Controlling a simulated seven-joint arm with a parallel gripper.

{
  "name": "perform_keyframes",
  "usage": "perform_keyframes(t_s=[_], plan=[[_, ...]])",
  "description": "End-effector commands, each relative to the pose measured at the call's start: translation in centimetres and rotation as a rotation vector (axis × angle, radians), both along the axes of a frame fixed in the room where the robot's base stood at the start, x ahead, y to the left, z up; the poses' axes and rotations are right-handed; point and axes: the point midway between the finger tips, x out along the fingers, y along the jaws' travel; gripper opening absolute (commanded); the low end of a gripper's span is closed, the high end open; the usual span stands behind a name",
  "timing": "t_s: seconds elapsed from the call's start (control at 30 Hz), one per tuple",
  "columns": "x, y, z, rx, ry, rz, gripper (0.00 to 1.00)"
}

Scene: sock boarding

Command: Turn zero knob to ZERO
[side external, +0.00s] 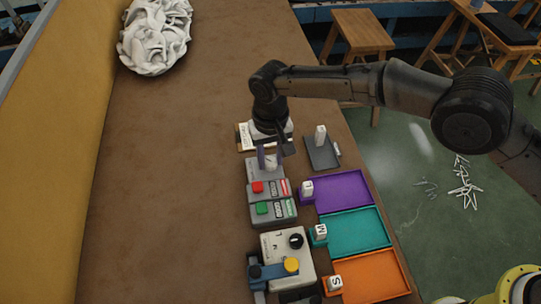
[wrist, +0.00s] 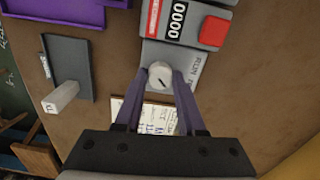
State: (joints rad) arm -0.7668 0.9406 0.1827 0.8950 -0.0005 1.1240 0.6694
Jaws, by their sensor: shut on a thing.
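The white round zero knob (wrist: 160,75) stands on a grey panel (wrist: 192,58) in the wrist view. A thin dark mark shows on its face, and lettering reading "RUN" runs along the panel's right side. My gripper (wrist: 160,78) has one purple finger on each side of the knob and is shut on it. In the side external view my gripper (side external: 268,155) comes down over the knob (side external: 271,163) at the far end of the grey boxes. The fingers partly hide the panel's other markings, and I cannot read a ZERO label.
Next to the panel is a counter box with a red button (side external: 257,187), then one with a green button (side external: 262,208). A dark tray (side external: 325,158) with a white block stands to the right. Purple (side external: 345,190), teal (side external: 360,232) and orange (side external: 375,275) trays line the table's right edge.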

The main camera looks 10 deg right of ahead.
Motion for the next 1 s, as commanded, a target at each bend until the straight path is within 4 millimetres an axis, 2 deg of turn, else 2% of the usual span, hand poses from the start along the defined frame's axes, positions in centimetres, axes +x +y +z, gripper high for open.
perform_keyframes(t_s=[0.27,0.3,0.43,0.77,0.87,1.0], plan=[[0.1,0.0,0.1,0.002,-0.002,-0.003,0.00],[0.1,0.0,0.1,0.002,-0.002,-0.003,0.46],[0.1,0.0,0.1,0.002,-0.001,-0.002,0.69],[0.0,0.0,0.2,0.001,-0.001,-0.001,0.69],[0.1,0.0,1.1,0.002,-0.002,-0.001,0.69],[0.1,0.1,3.4,0.004,-0.005,-0.001,0.69]])
